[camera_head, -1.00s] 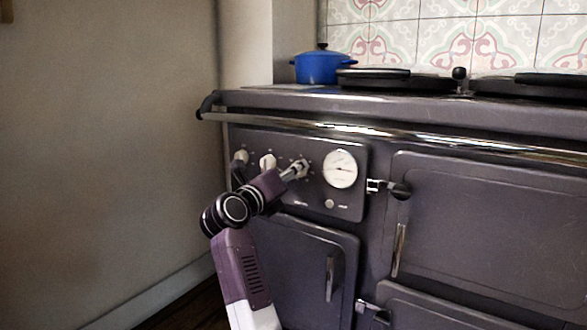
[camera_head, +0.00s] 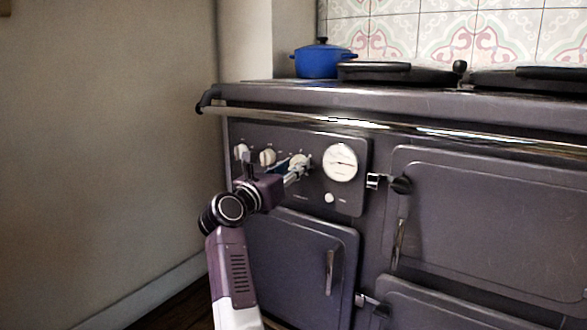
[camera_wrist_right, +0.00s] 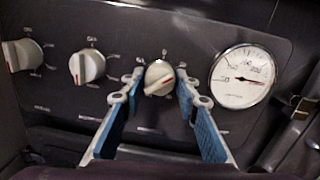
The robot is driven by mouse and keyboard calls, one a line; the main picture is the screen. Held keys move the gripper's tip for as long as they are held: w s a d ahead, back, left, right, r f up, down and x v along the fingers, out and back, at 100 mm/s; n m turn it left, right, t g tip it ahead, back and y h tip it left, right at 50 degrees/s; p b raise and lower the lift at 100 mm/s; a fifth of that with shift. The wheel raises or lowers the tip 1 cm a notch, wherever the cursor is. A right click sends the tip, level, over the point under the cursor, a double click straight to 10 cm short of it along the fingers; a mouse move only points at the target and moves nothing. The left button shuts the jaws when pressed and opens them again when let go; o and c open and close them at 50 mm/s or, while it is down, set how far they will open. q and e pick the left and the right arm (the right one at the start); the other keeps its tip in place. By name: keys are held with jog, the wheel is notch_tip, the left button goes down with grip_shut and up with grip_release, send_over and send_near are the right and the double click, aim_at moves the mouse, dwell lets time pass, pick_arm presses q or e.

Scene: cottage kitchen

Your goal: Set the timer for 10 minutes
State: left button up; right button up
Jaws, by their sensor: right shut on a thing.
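The stove's control panel (camera_head: 318,199) carries three white knobs in a row and a round white gauge (camera_head: 340,162). The rightmost knob (camera_head: 299,160), beside the gauge, also shows in the right wrist view (camera_wrist_right: 158,76). It is turned at a slant, with a red mark towards its lower left. My right gripper (camera_wrist_right: 157,86) has its blue-padded fingers on either side of this knob, shut on it. The same gripper shows in the head view (camera_head: 301,170). Which knob is the timer I cannot tell; the labels are too small to read. My left gripper is not in view.
The middle knob (camera_wrist_right: 87,66) and left knob (camera_wrist_right: 22,56) stand left of the gripper. A chrome rail (camera_head: 400,133) runs above the panel. A door latch (camera_head: 385,184) juts out right of it. A blue pot (camera_head: 322,64) stands on the stove top. A wall is close on the left.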

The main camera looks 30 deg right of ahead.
jog(key=shift+f, duration=0.1)
dwell(0.3)
jog(key=o, duration=1.2)
jog(key=shift+a, duration=0.1)
jog(key=shift+c, duration=0.2)
notch_tip(320, 180, up, 10)
jog(key=shift+r, duration=0.1)
